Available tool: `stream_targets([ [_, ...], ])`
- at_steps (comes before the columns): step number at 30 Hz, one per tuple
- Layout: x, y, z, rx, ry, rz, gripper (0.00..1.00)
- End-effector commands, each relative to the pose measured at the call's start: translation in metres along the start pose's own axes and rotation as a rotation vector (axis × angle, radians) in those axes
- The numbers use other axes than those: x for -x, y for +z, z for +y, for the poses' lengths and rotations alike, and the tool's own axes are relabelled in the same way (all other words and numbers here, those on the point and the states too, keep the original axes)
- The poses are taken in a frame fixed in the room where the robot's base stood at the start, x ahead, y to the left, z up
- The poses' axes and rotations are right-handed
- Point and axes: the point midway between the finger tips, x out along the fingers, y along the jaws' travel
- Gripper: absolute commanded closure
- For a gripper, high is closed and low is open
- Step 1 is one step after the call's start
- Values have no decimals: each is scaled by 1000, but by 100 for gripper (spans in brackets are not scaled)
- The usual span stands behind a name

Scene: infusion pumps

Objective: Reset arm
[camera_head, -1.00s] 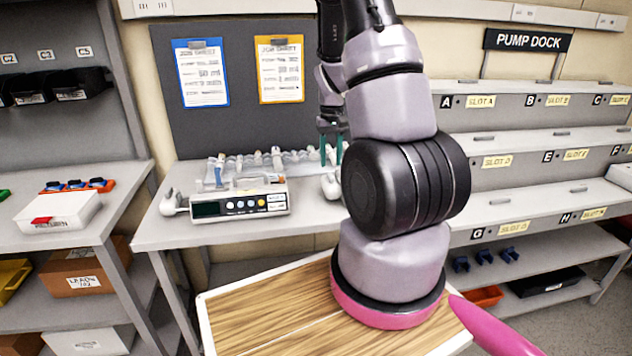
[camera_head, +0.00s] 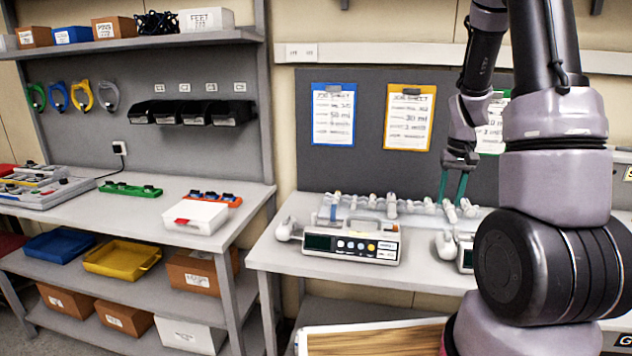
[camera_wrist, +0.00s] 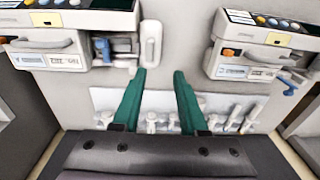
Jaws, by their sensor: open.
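My gripper (camera_head: 453,185) hangs above the right part of the middle table in the head view, its two green fingers apart. In the wrist view the green fingers (camera_wrist: 160,80) are spread with nothing between them. My arm covers the right side of the head view. An infusion pump (camera_head: 352,243) with a dark screen and coloured buttons stands on the table, left of the gripper. A second pump (camera_head: 466,252) is mostly hidden behind my arm. Both pumps also show at the top left (camera_wrist: 75,35) and top right (camera_wrist: 262,48) of the wrist view.
A rack of white fittings (camera_head: 390,206) runs along the table's back, close below the gripper. Job sheets on blue (camera_head: 333,115) and yellow (camera_head: 409,117) clipboards hang behind. A left bench holds a white box (camera_head: 195,217). A wooden-topped surface (camera_head: 375,340) is at the front.

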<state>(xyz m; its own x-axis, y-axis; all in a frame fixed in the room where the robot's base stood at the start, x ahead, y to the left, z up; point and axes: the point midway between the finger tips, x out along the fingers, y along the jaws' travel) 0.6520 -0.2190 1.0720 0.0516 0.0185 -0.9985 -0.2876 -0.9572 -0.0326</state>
Motion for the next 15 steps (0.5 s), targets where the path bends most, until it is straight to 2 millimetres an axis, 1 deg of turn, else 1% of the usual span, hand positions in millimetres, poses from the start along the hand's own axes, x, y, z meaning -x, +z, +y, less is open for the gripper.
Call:
stream_targets([
  [1, 22, 3, -10, -4, -21, 34, 57],
  [2, 35, 6, -16, -8, -34, 51, 57],
  [3, 52, 11, -25, -14, -52, 76, 57],
  [5, 78, 21, -37, -21, -79, 112, 57],
  [6, 94, 28, -45, -25, -97, 135, 57],
  [8, 117, 40, -56, -31, -123, 170, 57],
  [9, 132, 50, -62, -36, -141, 192, 57],
  [11, 153, 64, -71, -40, -165, 225, 57],
  [12, 166, 74, -76, -43, -182, 247, 57],
  [14, 185, 91, -84, -46, -205, 280, 57],
  [15, 196, 103, -88, -48, -220, 302, 57],
])
